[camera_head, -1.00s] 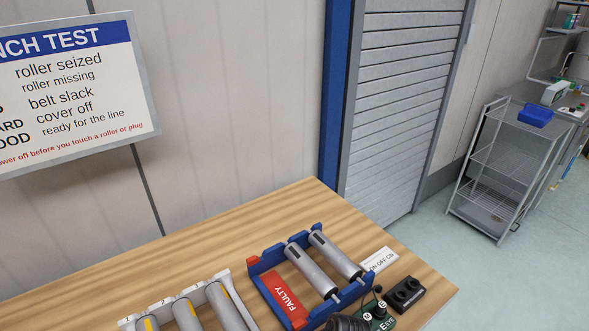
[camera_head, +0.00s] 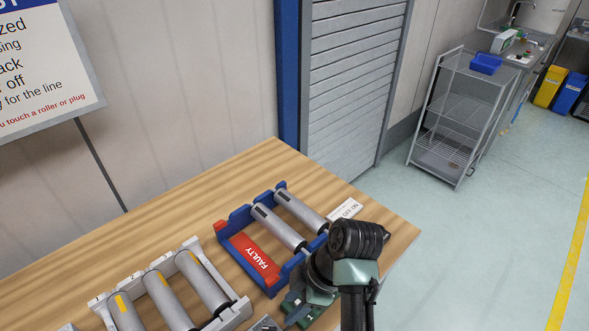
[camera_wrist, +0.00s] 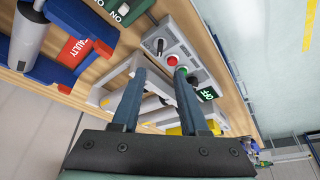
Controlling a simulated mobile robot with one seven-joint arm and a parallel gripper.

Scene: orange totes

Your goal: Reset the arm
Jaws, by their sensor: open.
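My arm (camera_head: 355,245) is dark and green-grey and stands over the right end of the wooden bench. My gripper (camera_wrist: 160,76) shows in the wrist view with its two dark blue-grey fingers apart and nothing between them. Beyond the fingertips is a grey control box (camera_wrist: 168,36) with a black lever, a red button, a green button and a lit green "OFF" display.
A blue rack (camera_head: 240,213) with a red "FAULTY" label holds two grey rollers on the bench (camera_head: 180,220). A pale frame (camera_head: 240,308) with several rollers is left of it. A wire shelf cart (camera_head: 460,115) stands on open floor at right.

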